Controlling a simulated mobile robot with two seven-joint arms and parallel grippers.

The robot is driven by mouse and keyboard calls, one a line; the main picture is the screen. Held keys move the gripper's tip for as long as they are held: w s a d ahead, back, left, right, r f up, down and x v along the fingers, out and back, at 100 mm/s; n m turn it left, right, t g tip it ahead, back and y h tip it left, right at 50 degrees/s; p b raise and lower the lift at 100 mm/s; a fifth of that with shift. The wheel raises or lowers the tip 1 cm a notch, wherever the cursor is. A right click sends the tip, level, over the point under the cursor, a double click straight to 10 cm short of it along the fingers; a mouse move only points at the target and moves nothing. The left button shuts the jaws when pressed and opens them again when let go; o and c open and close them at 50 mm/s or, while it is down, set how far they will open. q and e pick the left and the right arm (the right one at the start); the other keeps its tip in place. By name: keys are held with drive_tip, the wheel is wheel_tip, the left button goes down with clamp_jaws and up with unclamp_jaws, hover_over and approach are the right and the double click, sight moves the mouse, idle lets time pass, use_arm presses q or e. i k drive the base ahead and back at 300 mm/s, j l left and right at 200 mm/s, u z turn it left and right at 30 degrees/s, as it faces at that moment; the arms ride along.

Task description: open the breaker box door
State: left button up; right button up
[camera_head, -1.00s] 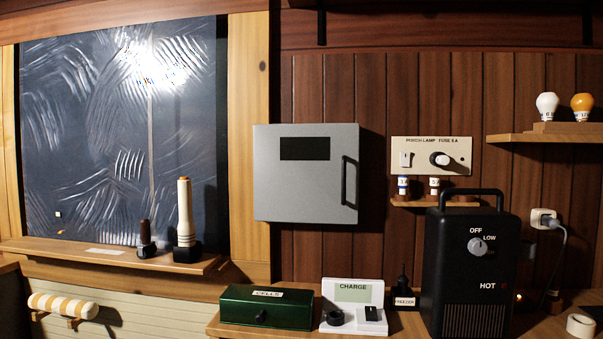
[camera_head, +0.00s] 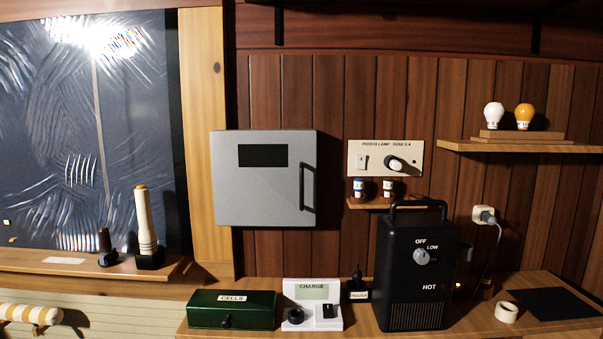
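The breaker box (camera_head: 240,195) is a grey metal box on the wood-paneled wall, left of centre in the head view. Its door looks shut. The door has a dark rectangular panel (camera_head: 262,155) near its top and a black vertical bar handle (camera_head: 303,188) near its right edge. Neither of my grippers shows in the head view, so I cannot see where they are relative to the handle.
Below the box, a counter holds a green CELLS box (camera_head: 233,311), a white charger (camera_head: 313,291) and a tall black heater (camera_head: 408,275). A fuse panel (camera_head: 359,148) hangs to the right above a small shelf (camera_head: 368,204). A window ledge (camera_head: 95,268) is at left.

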sight(261, 178)
drive_tip(key=i, duration=1.25)
